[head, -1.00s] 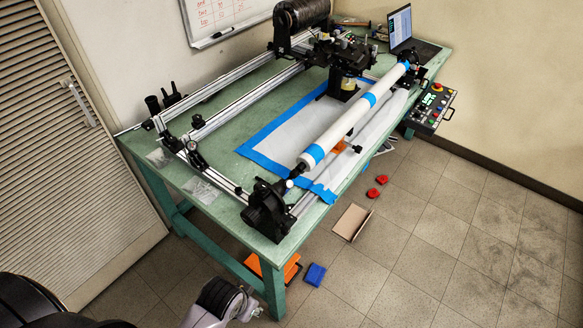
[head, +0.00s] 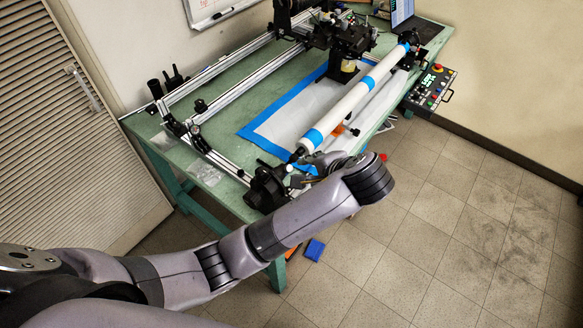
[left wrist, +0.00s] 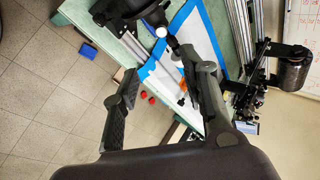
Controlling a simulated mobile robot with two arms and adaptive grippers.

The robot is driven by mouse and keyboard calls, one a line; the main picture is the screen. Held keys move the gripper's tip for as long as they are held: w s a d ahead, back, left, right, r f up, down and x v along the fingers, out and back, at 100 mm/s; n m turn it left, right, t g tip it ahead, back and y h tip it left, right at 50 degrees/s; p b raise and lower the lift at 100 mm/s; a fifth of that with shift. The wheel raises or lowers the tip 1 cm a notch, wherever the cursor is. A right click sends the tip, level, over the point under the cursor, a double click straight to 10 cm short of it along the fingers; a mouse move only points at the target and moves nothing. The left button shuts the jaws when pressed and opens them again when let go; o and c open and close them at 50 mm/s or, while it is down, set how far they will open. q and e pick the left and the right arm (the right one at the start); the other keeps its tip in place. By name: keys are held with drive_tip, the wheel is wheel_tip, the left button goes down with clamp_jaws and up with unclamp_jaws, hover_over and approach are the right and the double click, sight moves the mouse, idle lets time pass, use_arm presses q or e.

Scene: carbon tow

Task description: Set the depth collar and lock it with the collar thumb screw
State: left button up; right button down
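The depth collar and its thumb screw are too small or hidden to make out. The white tube with blue bands (head: 345,103) lies along the front of the bench, its near end beside the black end mount (head: 265,188). My left gripper (head: 312,172) is at that near end, partly hidden by my wrist. In the left wrist view its two dark fingers (left wrist: 160,68) are spread apart with nothing between them. Past the fingers, that view shows the black end mount (left wrist: 128,10) with a pale round knob (left wrist: 161,32). My right gripper is not in view.
The green bench (head: 225,190) carries aluminium rails (head: 215,75) and a black carriage (head: 345,45). A control box (head: 430,88) with buttons hangs at the right end. A blue block (head: 314,250) lies on the floor. The floor to the right is open.

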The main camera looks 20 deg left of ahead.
use_arm(q)
approach(290, 169)
drive_tip(key=x, duration=0.7)
drive_tip(key=shift+w+a+f, duration=0.1)
drive_tip(key=shift+w+a, duration=0.05)
drive_tip(key=shift+a, duration=0.05)
drive_tip(key=shift+w+a+f, duration=0.2)
drive_tip(key=shift+f, duration=0.2)
drive_tip(key=shift+c, duration=0.5)
clamp_jaws()
